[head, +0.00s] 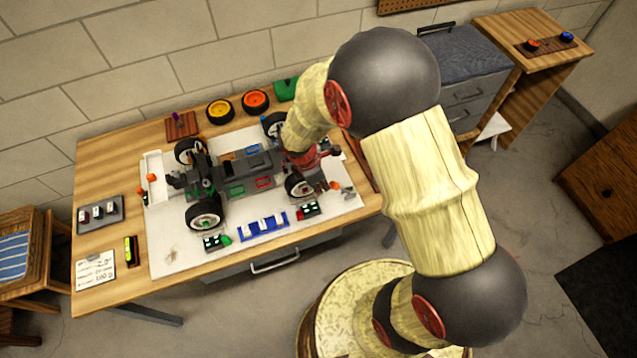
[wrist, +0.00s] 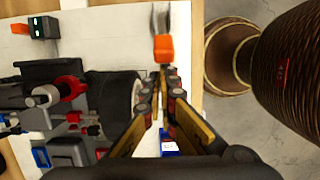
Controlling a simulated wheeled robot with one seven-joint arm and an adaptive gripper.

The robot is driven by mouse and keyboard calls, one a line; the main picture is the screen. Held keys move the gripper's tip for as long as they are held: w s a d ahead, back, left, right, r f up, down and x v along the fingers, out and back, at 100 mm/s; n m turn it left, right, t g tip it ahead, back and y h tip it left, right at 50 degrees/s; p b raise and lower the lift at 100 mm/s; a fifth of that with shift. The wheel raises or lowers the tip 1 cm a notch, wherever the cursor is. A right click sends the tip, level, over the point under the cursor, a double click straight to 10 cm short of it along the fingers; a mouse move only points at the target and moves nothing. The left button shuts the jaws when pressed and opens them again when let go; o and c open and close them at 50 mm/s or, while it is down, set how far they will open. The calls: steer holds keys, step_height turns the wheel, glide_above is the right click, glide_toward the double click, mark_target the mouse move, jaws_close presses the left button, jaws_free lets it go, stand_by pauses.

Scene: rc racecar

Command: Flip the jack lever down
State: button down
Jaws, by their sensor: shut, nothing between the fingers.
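My gripper (head: 326,182) is shut and empty, low over the right front of the car. In the wrist view its fingertips (wrist: 160,84) point at an orange block with a grey two-pronged end (wrist: 163,48); whether they touch it I cannot tell. The orange block also shows in the head view (head: 335,186). A black box with green dots (head: 311,208) has a red piece beside it, near the right front wheel (head: 298,187). Another black box with a green piece (head: 215,242) lies near the left front wheel. I cannot tell for sure which piece is the jack lever.
The open-framed car (head: 235,180) fills the middle of the white board (head: 165,250). A blue tray with white pieces (head: 263,224) lies in front of it. Yellow (head: 220,111) and orange (head: 255,101) wheels stand behind. In the wrist view another black box (wrist: 40,27) has an orange piece beside it.

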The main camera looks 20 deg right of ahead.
mark_target(333, 181)
steer(key=shift+y, duration=0.8)
steer(key=d+r+p, duration=0.3)
steer(key=p, duration=0.4)
steer(key=shift+d, duration=0.3)
steer(key=d+p, duration=0.7)
steer(key=d, duration=0.6)
steer(key=shift+s+f+p, duration=0.15)
steer(key=shift+f+p, duration=0.15)
steer(key=shift+f, duration=0.15)
steer(key=shift+s+f, duration=0.1)
steer(key=shift+s, duration=0.1)
step_height(333, 181, up, 3)
steer(key=a+p, duration=0.2)
steer(key=a, duration=0.1)
steer(key=d+r, duration=0.1)
steer(key=d, duration=0.2)
steer(key=d+r, duration=0.2)
steer(key=d, duration=0.1)
steer(key=w+d+r, duration=0.1)
steer(key=d+r, duration=0.1)
steer(key=d, duration=0.1)
steer(key=shift+r+p, duration=0.1)
steer(key=shift+p, duration=0.2)
